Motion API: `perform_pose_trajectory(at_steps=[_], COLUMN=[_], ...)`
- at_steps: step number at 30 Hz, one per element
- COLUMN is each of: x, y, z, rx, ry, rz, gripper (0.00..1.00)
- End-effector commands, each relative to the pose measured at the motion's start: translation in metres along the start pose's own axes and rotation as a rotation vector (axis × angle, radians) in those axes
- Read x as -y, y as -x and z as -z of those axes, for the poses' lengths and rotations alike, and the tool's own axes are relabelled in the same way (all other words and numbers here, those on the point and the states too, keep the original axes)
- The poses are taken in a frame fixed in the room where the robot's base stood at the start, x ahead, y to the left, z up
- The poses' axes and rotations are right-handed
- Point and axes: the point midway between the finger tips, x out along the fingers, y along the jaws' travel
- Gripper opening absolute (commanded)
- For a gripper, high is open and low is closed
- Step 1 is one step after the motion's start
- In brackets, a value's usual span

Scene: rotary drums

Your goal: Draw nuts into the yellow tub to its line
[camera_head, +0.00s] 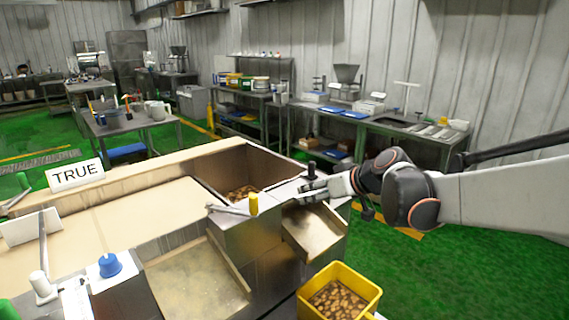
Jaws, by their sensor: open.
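The yellow tub (345,273) stands at the bottom, below a metal chute (318,232), with brown nuts (338,300) inside. I cannot make out its line. An open-topped bin (270,172) above the chute holds more nuts (243,192) at its bottom. A black knob (311,168) stands at the bin's right corner. My gripper (303,194) reaches in from the right above the chute, open and with nothing seen in it. It is just below the black knob and right of the yellow handle.
A blue knob (110,264) and a wide tray-like chute (195,285) are at the left front. A sign reading TRUE (76,175) stands on the bench's far edge. Worktables line the back wall. Green floor at right is clear.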

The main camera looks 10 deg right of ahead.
Motion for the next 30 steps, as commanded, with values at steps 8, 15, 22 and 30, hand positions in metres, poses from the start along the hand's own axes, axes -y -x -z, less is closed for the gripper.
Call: perform_pose_trajectory(at_steps=[8,15,22,30], x=[-0.065,-0.124,-0.177,-0.2], y=[-0.052,-0.089,-0.111,-0.12], z=[0.036,0.046,0.038,0.03], rx=[-0.175,-0.349,-0.507,-0.586], ry=[0.046,0.096,0.14,0.165], rz=[0.072,0.101,0.093,0.081], gripper=[0.42,0.42,0.42,0.42])
